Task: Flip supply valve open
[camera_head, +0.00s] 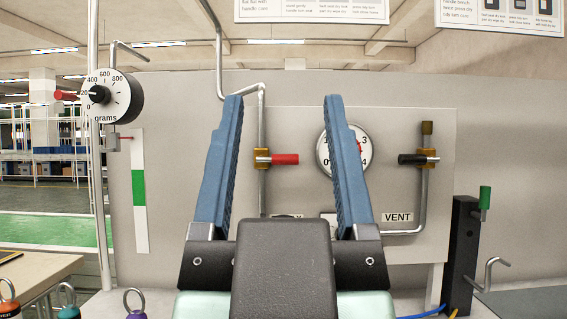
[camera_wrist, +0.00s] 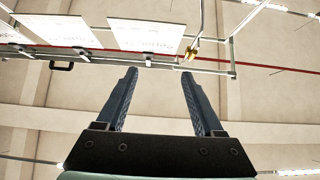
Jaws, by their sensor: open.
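A valve with a red lever (camera_head: 285,159) and a brass body sits on a vertical pipe on the grey panel. Its lever points right, across the pipe. The label below it is mostly hidden by my gripper, so I cannot read it. A second valve with a black lever (camera_head: 412,159) is at the right, above a VENT label (camera_head: 397,217); its lever points left. My gripper (camera_head: 283,98) is open and empty in front of the panel, fingers pointing up, with the red lever seen between them. In the wrist view my gripper (camera_wrist: 160,72) shows open against the ceiling.
A pressure gauge (camera_head: 325,150) is partly behind the right finger. A grams dial (camera_head: 121,96) hangs at the left on a pole. A black post with a green knob (camera_head: 485,198) stands at the right. Coloured ringed weights (camera_head: 68,298) are at the lower left.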

